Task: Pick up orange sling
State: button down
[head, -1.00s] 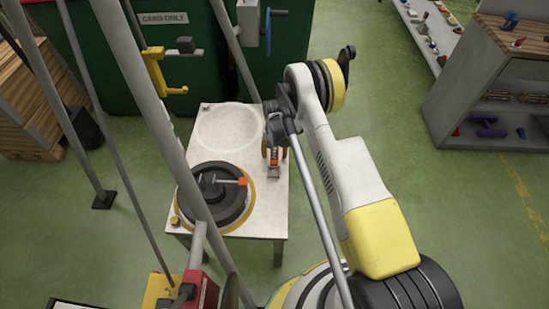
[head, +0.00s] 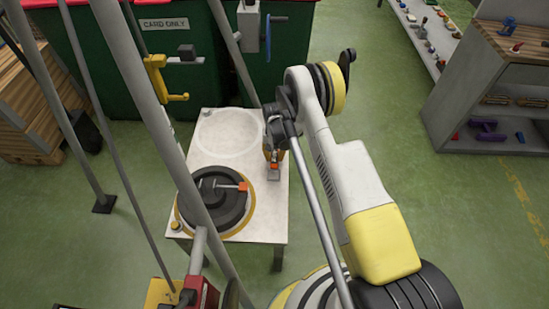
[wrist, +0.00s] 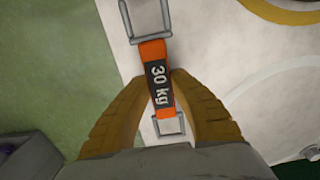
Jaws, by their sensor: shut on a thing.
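The orange sling (wrist: 152,53) has a dark label reading "30 kg" and a metal loop at each end. In the wrist view it runs between the two yellow fingers of my gripper (wrist: 172,82), which is shut on it. One metal loop reaches past the fingertips and the other lies back between the fingers. In the head view the sling (head: 274,166) shows as a small orange patch below my gripper (head: 270,155), at the right edge of the white table (head: 262,205). I cannot tell whether it touches the tabletop.
A dark turntable (head: 218,198) with an orange-tipped arm sits at the table's front left. A shallow round recess (head: 228,132) is behind it. Grey poles cross the view at left. Green bins (head: 130,60) stand behind, and shelves (head: 490,90) at right. The floor between is clear.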

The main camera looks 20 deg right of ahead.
aim_at(274, 156)
notch_tip(274, 156, up, 4)
jog(key=shift+f+p, duration=0.2)
jog(key=shift+p, duration=0.65)
jog(key=s+d+r+p, duration=0.4)
jog(key=s+d+r, duration=0.1)
jog(key=d, duration=0.5)
jog(key=shift+s+r, duration=0.4)
jog(key=shift+r, duration=0.2)
